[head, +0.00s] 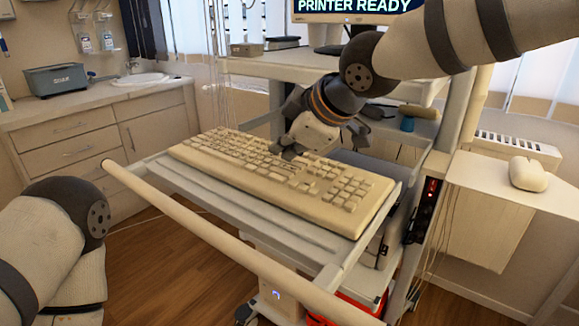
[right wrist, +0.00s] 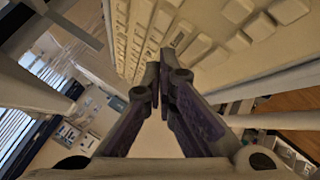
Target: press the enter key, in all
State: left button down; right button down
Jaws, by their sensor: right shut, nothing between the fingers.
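The beige keyboard (head: 215,165) lies on a pull-out shelf of a cart, and its keys also fill the upper part of the right wrist view (right wrist: 200,45). My right gripper (head: 287,153) is over the middle of the keyboard, pointing down, with its fingertips at or just above the keys right of the main block. In the right wrist view its fingers (right wrist: 164,75) are together and hold nothing. I cannot single out the enter key or tell whether the fingertips touch a key. My left arm shows at the lower left; its gripper is out of view.
A monitor (head: 357,6) reading "PRINTER READY" stands on the upper shelf. A pale bar (head: 200,233) runs across the cart's front. A mouse (head: 528,173) lies on a side shelf at the right. A counter with a sink (head: 141,79) is at the left.

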jog(key=shift+f, duration=0.4)
